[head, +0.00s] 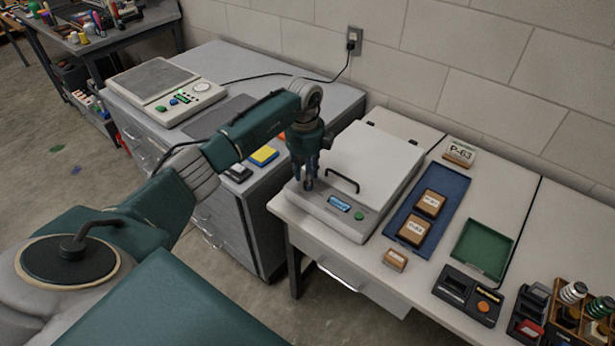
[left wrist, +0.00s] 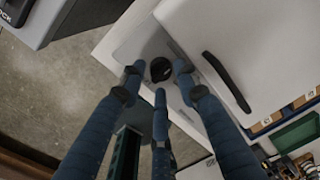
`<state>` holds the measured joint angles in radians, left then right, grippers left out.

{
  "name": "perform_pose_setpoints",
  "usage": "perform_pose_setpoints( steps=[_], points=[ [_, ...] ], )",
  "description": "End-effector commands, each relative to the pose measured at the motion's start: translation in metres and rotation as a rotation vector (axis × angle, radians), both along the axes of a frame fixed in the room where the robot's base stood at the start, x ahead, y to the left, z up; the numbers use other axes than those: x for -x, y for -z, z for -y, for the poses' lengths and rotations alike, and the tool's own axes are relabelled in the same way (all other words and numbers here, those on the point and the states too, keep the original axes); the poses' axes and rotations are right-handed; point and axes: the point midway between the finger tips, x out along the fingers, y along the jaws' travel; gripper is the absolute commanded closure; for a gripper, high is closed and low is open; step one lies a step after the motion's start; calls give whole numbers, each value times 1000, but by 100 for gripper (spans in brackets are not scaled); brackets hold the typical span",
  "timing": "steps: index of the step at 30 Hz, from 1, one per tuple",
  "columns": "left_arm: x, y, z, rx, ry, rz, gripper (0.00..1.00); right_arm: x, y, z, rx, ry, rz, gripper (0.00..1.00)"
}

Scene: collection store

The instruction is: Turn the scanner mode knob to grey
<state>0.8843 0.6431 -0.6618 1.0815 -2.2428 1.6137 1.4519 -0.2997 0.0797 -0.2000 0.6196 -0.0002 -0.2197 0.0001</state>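The scanner (head: 376,150) is a white box with a closed lid, a black handle, a lit blue display (head: 340,202) and a green button (head: 360,215) on its front panel. Its mode knob (left wrist: 160,69) is round and black, at the panel's left end. The knob shows in the left wrist view; in the head view my fingers hide it. My left gripper (head: 308,184) points down over the knob. In the left wrist view its three fingers (left wrist: 158,80) stand spread around the knob, with small gaps visible. The knob's setting cannot be read. My right gripper is out of view.
Right of the scanner are a blue tray (head: 457,185) with two brown boxes, a small box (head: 395,260), a green tray (head: 484,247) and a black device (head: 468,295). A scale (head: 165,91) stands on the grey cabinet at left. The scanner lid's handle (head: 343,180) is close to my gripper.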

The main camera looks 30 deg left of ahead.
Motion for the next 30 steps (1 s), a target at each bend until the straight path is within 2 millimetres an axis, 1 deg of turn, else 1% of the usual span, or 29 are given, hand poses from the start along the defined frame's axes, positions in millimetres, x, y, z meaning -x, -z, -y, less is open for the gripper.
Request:
perform_pose_setpoints(
  steps=[3,6,14,15,17,18,19,20,30],
  points=[
    [0,12,0,0,1,-1,68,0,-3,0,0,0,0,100],
    [-1,17,0,0,1,1,68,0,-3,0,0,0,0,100],
    [-1,19,0,0,2,2,68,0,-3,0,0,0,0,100],
    [-1,19,1,0,2,1,72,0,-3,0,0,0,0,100],
    [-1,19,0,0,2,1,84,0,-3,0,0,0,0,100],
    [-1,19,0,0,2,1,92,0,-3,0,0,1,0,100],
    [-1,18,0,0,1,1,98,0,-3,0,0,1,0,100],
    [-1,18,0,0,1,1,100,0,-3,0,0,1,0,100],
    [-1,19,0,-1,43,0,100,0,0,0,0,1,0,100]
  ],
)
